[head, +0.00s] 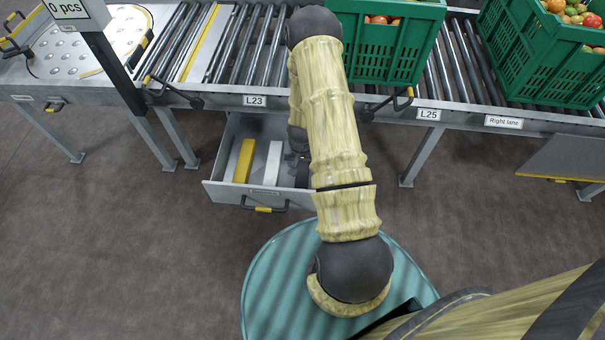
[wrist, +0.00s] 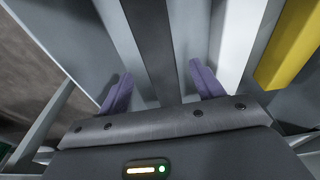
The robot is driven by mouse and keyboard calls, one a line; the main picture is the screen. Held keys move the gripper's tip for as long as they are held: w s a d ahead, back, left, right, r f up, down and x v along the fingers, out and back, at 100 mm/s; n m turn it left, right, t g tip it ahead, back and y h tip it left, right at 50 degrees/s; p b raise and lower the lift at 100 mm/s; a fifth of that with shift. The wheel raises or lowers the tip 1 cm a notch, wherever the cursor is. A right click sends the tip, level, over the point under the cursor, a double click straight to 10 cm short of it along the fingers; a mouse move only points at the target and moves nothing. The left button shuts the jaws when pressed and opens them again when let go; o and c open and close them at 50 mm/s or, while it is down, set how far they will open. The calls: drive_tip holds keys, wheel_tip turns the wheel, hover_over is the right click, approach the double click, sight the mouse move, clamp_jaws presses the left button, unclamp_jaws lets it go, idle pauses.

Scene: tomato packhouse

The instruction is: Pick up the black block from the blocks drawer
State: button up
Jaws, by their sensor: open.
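The black block (wrist: 150,40) shows in the wrist view as a long dark bar running between my two fingers. My gripper (wrist: 160,88) is open, with one purple finger on each side of the bar and a gap on both sides. I cannot tell how far the fingertips reach down beside it. In the head view the open blocks drawer (head: 225,193) sits under the conveyor, and my arm reaches down into its right part. My arm hides most of the gripper and the black block there.
A white block (head: 273,162) and a yellow block (head: 244,160) lie left of my gripper in the drawer. In the wrist view the white block (wrist: 238,40) is close to the right finger. Green tomato crates (head: 385,50) stand on the roller conveyor (head: 235,45) above.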

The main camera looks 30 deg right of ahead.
sight(303, 169)
drive_tip(key=shift+f, duration=0.15)
drive_tip(key=f, duration=0.1)
drive_tip(key=f+b, duration=0.1)
drive_tip(key=f, duration=0.1)
drive_tip(key=f+b, duration=0.1)
drive_tip(key=f, duration=0.1)
drive_tip(key=shift+w+d+f, duration=0.1)
drive_tip(key=shift+w, duration=0.15)
idle(0.4)
drive_tip(key=c, duration=1.2)
wheel_tip(303, 169, up, 18)
drive_tip(key=p, duration=0.5)
